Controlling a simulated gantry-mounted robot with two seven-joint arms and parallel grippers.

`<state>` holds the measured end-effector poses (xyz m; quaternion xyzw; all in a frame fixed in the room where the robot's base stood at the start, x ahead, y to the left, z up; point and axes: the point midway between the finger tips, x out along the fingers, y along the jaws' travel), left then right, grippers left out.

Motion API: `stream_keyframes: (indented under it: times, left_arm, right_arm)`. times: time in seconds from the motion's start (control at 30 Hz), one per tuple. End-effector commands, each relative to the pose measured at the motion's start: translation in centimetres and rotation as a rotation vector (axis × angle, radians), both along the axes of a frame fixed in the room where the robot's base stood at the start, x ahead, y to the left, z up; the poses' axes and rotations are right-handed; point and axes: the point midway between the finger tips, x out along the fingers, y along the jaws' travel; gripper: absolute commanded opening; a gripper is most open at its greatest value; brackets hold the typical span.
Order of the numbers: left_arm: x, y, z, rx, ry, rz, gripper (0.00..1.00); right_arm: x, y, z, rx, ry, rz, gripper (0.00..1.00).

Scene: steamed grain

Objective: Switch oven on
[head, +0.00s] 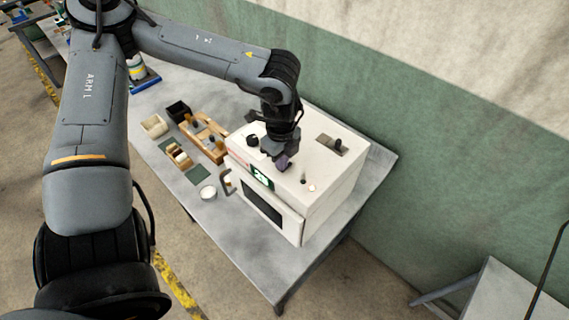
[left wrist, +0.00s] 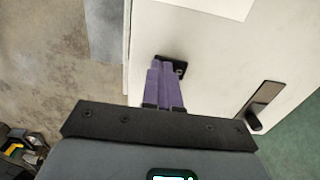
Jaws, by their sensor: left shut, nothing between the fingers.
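The oven (head: 327,200) is a white box on the grey table, with a dark-windowed door on its front and a green-and-white panel (head: 262,177). My left gripper (head: 283,163) is over the oven's top, pointing down. In the left wrist view its purple fingers (left wrist: 164,82) are shut together, with their tips at a small black fitting (left wrist: 180,68) on the white top; I cannot tell whether they touch it. A dark slotted plate (left wrist: 263,106) is to the right; it also shows in the head view (head: 333,146). A small orange spot (head: 311,188) looks lit.
A black knob (head: 252,140) stands on the oven top, left of my gripper. A green and cream wall is behind. The table front is clear.

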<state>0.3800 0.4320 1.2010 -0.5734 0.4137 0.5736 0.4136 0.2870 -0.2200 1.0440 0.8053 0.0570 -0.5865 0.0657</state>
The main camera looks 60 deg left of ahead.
Motion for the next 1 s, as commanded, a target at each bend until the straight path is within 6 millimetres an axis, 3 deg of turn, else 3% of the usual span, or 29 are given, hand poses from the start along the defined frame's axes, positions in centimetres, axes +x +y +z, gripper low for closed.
stream_keyframes:
  times: [1.0]
  left_arm:
    - [0.0,0.0,6.9,-0.001,0.000,0.000,0.00]
  right_arm:
    - [0.0,0.2,4.6,0.010,-0.001,-0.006,0.44]
